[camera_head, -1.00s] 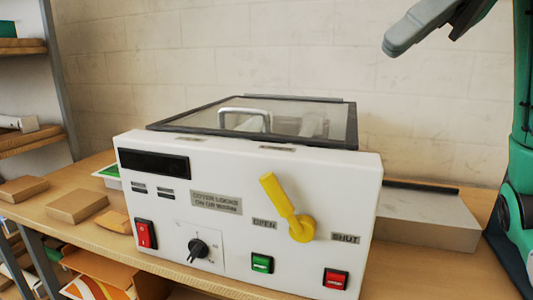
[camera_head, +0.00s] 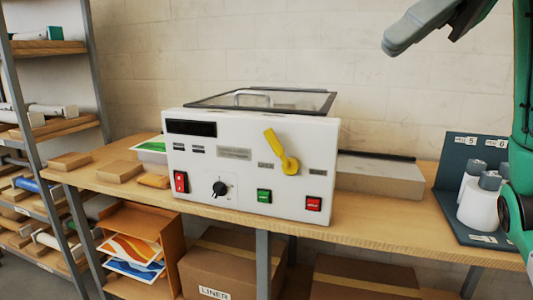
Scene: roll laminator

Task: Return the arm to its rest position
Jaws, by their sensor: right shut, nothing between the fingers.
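The white roll laminator (camera_head: 245,190) stands on the wooden bench, its dark-framed clear cover (camera_head: 310,100) down on top. Its yellow lever (camera_head: 275,146) leans up and to the left, its pivot between the two small label plates. A red rocker switch, a black knob, a green button and a red button sit on the front. My right gripper (camera_head: 395,45) shows at the top right, shut and empty, in the air well away from the laminator. My green right arm runs down the right edge. My left gripper is not in view.
The wooden bench (camera_head: 380,215) carries brown blocks at left and a grey box (camera_head: 380,178) behind right. Cartons (camera_head: 215,268) lie underneath. A shelf rack (camera_head: 50,130) stands at left.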

